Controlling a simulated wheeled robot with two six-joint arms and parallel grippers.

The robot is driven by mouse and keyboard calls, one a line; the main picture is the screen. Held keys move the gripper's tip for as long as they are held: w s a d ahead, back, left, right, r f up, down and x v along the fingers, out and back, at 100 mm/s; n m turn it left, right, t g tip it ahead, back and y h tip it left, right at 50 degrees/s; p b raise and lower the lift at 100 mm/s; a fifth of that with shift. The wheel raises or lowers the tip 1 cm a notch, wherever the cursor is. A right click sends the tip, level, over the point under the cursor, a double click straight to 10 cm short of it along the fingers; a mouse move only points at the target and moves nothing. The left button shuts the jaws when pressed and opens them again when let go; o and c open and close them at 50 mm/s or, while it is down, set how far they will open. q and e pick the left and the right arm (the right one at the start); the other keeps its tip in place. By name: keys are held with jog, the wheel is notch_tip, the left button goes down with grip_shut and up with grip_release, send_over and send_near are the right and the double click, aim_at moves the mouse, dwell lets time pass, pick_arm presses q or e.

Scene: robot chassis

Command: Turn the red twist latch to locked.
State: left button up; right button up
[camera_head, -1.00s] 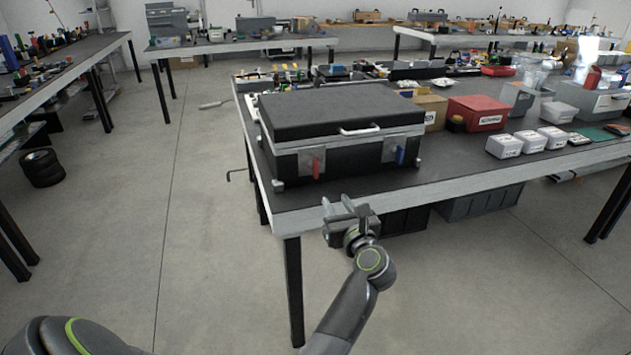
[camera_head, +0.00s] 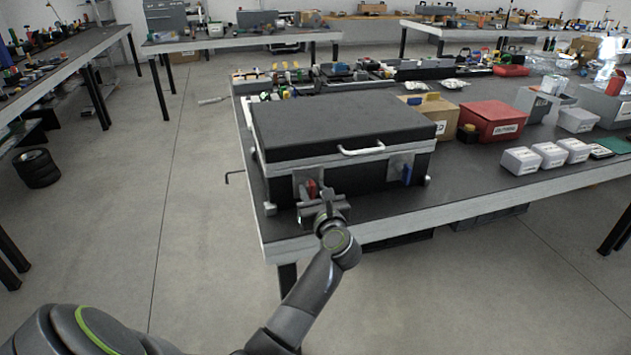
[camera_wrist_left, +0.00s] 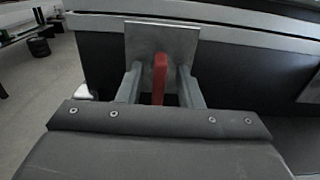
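The red twist latch (camera_head: 311,188) is on the front left of a black case (camera_head: 342,128) with a grey metal trim. In the left wrist view the red latch (camera_wrist_left: 160,78) stands upright against a square metal plate (camera_wrist_left: 161,45). My left gripper (camera_head: 320,199) is right in front of it. In the wrist view its two fingers (camera_wrist_left: 160,86) stand on either side of the latch, with a gap on each side, so it is open around it. A blue latch (camera_head: 407,173) stands upright on the case's front right. My right gripper is not in view.
The case stands near the front left corner of a table (camera_head: 480,187), its lid closed, with a white handle (camera_head: 361,149) in front. A cardboard box (camera_head: 430,115), a red box (camera_head: 492,120) and white containers (camera_head: 550,155) stand to its right.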

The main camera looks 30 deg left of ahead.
pick_arm(q)
jog(key=shift+w+a, duration=0.2)
jog(key=shift+a, duration=0.1)
jog(key=shift+r, duration=0.1)
jog(key=shift+c, duration=0.2)
grip_shut()
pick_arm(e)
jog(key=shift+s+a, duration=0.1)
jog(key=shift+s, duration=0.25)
